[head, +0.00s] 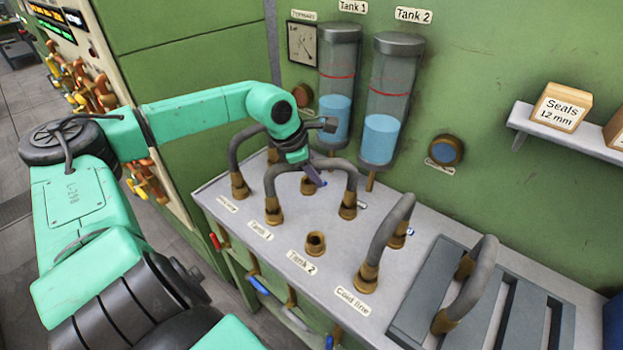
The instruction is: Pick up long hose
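Several grey hoses with brass ends stand as arches on the light bench. The widest arch, which looks like the long hose (340,168), runs from a brass fitting beside the Tank 1 label to another fitting on its right. My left gripper (315,176) is over the middle of this arch, pointing down, its fingers at the hose. The gripper's body covers part of the hose, and whether the fingers are closed around it cannot be made out. My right gripper is not in view.
Another hose (238,152) arches behind on the left. A shorter hose (384,235) stands by the Cold line label. An empty brass socket (315,243) is at the Tank 2 label. Two glass tanks (384,100) rise behind.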

